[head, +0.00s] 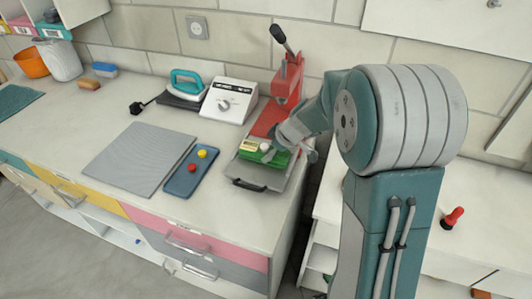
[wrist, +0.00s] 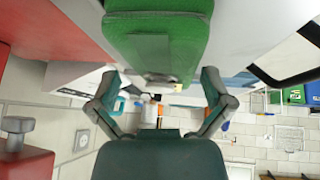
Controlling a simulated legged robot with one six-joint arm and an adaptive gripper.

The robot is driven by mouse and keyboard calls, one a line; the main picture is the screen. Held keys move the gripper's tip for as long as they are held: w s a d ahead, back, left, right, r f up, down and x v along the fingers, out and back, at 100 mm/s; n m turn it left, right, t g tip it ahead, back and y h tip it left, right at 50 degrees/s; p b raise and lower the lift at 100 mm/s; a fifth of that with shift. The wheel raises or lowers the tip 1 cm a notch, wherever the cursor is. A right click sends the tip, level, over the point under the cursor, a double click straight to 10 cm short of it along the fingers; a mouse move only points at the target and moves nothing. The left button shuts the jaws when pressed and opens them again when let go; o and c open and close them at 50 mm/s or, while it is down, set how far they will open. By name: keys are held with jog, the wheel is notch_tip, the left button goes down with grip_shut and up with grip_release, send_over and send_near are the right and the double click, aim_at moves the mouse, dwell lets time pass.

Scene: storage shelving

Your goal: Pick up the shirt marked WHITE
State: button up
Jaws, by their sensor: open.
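No garment that I can clearly tell as a shirt, and no readable WHITE mark, shows in either view. A green block-like item (head: 262,154) with a yellow label and a small white round thing lies on a grey tray (head: 241,184) below the red press. A large green item also fills the top middle of the wrist view (wrist: 158,40), very close to my fingers. My gripper (head: 290,143) is at the right side of the green item, its contact unclear. In the wrist view my gripper (wrist: 160,82) has its fingers spread apart and holds nothing.
The red press (head: 288,85) with its lever stands just behind my gripper. A white control box (head: 230,101) and a teal iron (head: 187,86) stand left of it.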

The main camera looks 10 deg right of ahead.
jog(key=shift+x, duration=1)
jog(key=shift+a, duration=0.45)
jog(key=c, duration=0.9)
jog(key=shift+d, duration=0.2)
jog(key=shift+c, duration=0.2)
